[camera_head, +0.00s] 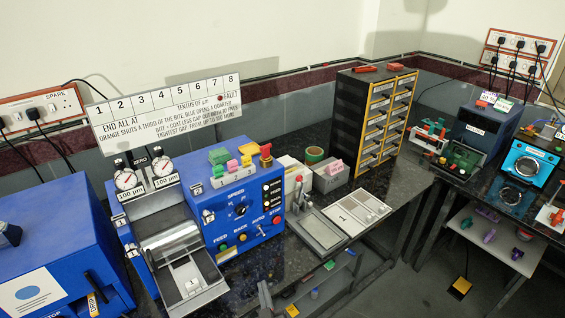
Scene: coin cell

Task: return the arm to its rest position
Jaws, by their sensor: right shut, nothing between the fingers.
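My right gripper (267,298) shows only as a small grey part at the bottom edge, in front of the bench's front edge. It is shut and holds nothing. Most of it and its arm are out of the picture. My left gripper is not in view. The blue roller machine (222,216) stands on the dark bench to the left of and behind my right gripper, apart from it. It has two dials (128,180), a control panel with a knob, and a metal roller (171,245) above a front tray.
A grey tray (319,232) and a pale plate (357,209) lie on the bench (262,268). A drawer cabinet (362,122) stands behind them. A blue box (52,255) fills the left. The side bench at right holds more devices, including a bright blue unit (528,165). Floor shows between the benches.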

